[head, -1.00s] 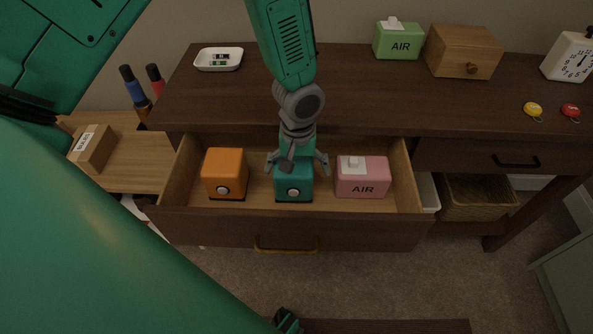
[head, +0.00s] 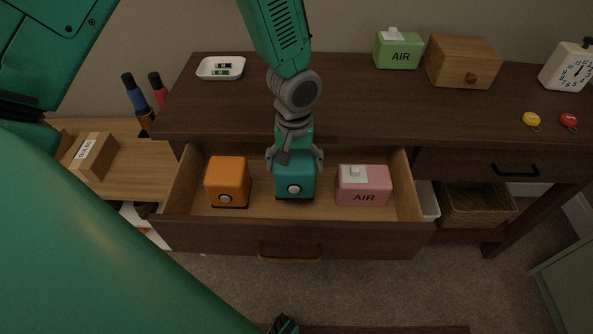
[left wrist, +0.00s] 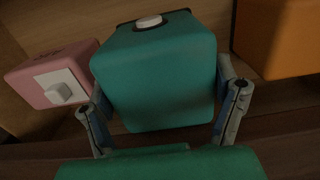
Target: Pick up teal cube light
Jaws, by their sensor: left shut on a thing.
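The teal cube light (head: 295,182) has a round white button on its front and sits in the open drawer. It also shows in the left wrist view (left wrist: 155,75), filling the middle. My left gripper (head: 295,160) comes down from above with a finger on either side of the cube and is shut on it. In the left wrist view the fingers (left wrist: 165,112) press along both sides of the cube. I cannot tell whether the cube is lifted off the drawer floor. My right gripper is not clearly in view.
An orange cube (head: 228,182) stands to the left in the drawer (head: 290,238), and a pink AIR box (head: 363,186) to the right, both close by. On the desk top (head: 330,105) are a white dish (head: 220,68), a green AIR box (head: 398,50) and a wooden box (head: 461,62).

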